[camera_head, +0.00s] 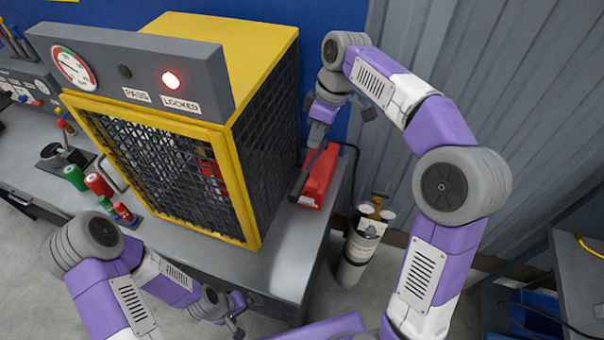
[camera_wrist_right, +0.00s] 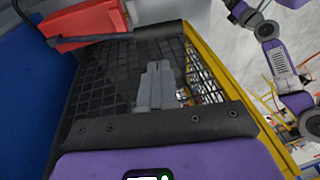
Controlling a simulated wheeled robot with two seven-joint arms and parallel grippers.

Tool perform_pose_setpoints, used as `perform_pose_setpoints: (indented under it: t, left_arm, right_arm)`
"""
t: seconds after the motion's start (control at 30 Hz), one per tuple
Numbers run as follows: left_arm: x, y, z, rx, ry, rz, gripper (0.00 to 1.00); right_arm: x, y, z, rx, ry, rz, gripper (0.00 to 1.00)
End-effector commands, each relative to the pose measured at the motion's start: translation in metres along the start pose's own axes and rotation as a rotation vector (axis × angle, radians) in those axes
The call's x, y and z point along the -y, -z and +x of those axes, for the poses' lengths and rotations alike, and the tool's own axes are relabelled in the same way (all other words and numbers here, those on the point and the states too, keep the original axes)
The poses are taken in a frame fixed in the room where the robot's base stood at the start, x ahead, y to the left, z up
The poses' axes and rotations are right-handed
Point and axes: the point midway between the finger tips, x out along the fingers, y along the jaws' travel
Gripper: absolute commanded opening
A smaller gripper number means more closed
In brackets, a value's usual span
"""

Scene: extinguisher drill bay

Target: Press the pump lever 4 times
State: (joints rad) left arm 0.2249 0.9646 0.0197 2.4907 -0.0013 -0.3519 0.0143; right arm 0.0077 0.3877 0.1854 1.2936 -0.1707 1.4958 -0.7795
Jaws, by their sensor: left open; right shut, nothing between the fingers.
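The red pump (camera_head: 319,178) sits on the bench to the right of the yellow cage. Its dark pump lever (camera_head: 303,180) slants along its left side. My right gripper (camera_head: 317,139) is shut and empty, fingers pointing down near the lever's upper end. I cannot tell whether it touches the lever. In the right wrist view the shut fingers (camera_wrist_right: 156,86) show in front of the cage mesh, and the red pump (camera_wrist_right: 88,22) is at the upper left. My left gripper (camera_head: 236,324) is open and empty, low in front of the bench edge.
The yellow mesh cage (camera_head: 247,185) stands just left of the pump. Its panel has a gauge (camera_head: 74,68) and a lit red lamp (camera_head: 171,80) above the LOCKED label. A grey cylinder (camera_head: 355,258) stands right of the bench. Red and green cylinders (camera_head: 98,184) stand at the left.

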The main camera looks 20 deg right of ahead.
Motion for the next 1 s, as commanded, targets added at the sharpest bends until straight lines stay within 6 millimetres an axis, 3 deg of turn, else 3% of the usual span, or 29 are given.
perform_pose_setpoints:
  t: [0.17,0.6,0.8,1.0]
  left_arm:
    - [0.002,0.000,0.005,0.000,0.000,0.000,1.00]
    - [0.005,0.001,0.014,0.000,0.000,0.000,1.00]
    - [0.005,0.001,0.015,0.000,0.000,0.000,1.00]
    - [0.005,0.001,0.015,0.000,0.000,0.000,1.00]
  right_arm:
    - [0.000,-0.001,0.025,0.003,0.003,0.000,0.00]
    - [0.000,-0.001,0.113,0.004,0.002,0.001,0.00]
    - [0.000,-0.001,0.133,0.002,0.001,0.001,0.00]
    - [0.000,-0.001,0.138,0.001,-0.001,0.001,0.00]
